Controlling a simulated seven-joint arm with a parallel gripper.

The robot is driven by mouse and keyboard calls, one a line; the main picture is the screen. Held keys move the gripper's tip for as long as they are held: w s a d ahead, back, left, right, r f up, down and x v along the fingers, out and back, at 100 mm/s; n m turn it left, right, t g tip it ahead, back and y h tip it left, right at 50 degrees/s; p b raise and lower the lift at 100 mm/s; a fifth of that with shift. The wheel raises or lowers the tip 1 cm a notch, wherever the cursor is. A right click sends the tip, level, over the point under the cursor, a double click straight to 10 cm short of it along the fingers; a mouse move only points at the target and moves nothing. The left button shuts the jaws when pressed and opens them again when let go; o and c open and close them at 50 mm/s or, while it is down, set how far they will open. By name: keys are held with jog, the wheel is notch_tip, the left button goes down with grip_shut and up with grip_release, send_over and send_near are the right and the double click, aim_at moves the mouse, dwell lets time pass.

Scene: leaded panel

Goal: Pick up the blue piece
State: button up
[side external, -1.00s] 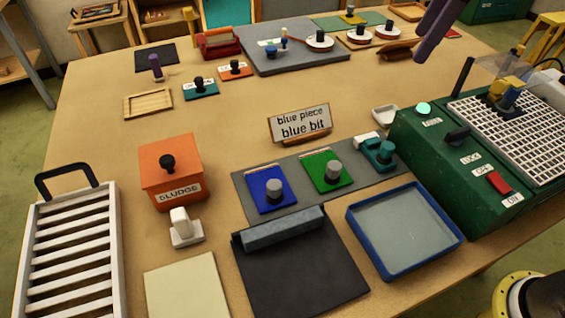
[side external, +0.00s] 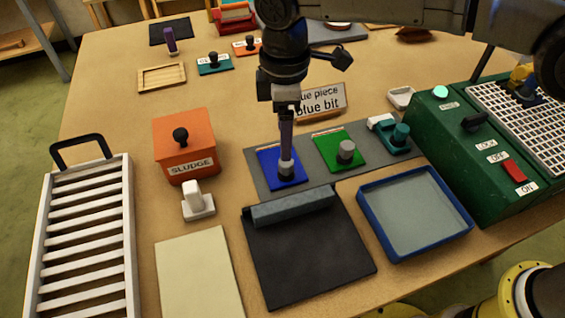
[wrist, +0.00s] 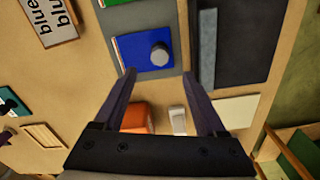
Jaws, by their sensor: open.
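The blue piece (side external: 267,166) is a flat blue square with a grey round knob (side external: 286,168). It lies on a grey mat (side external: 315,175), left of the green piece (side external: 326,142). My gripper (side external: 286,158) points down with its fingers at or just above the knob in the side view; contact cannot be told. In the wrist view, my gripper (wrist: 159,73) is open, its two purple fingers apart. The blue piece (wrist: 140,53) and its knob (wrist: 160,54) show just past the fingertips, the knob between their lines. Nothing is held.
A sign (side external: 330,102) reading "blue bit" stands behind the mat. A black board (side external: 310,260) with a grey bar lies in front. A blue-rimmed tray (side external: 390,258) and green machine (side external: 445,165) are at right. An orange sludge box (side external: 183,130) and white rack (side external: 45,235) are at left.

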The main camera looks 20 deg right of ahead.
notch_tip(320, 180, down, 8)
jog(key=shift+d+f, duration=0.1)
jog(key=shift+f, duration=0.15)
dwell(0.4)
jog(key=shift+r, duration=0.1)
grip_shut()
